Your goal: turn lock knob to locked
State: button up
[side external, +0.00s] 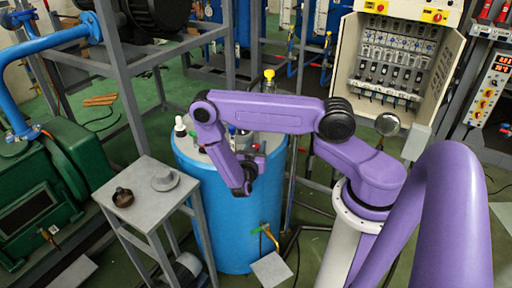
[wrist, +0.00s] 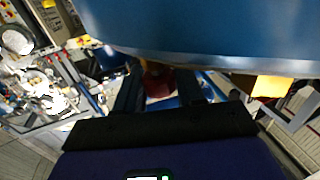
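I cannot tell for certain which part is the lock knob. A small red part (side external: 255,147) shows on top of the blue tank (side external: 225,225), close to my wrist. In the wrist view, a dark red part (wrist: 157,82) shows between the two dark fingers of my gripper (wrist: 162,84). The fingers stand apart, and I cannot see them touching it. The blue curved surface (wrist: 210,28) fills the top of the wrist view. In the side view my wrist is bent down over the tank top, and the fingertips are hidden.
A grey stand (side external: 145,192) with a dark round part (side external: 123,197) and a grey disc-like part (side external: 165,181) is left of the tank. A green machine (side external: 45,195) is farther left. An open electrical cabinet (side external: 395,60) and a panel with buttons (side external: 490,88) are at the back right.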

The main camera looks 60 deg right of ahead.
jog(key=o, duration=0.3)
jog(key=shift+a, duration=0.15)
jog(key=v, duration=1.7)
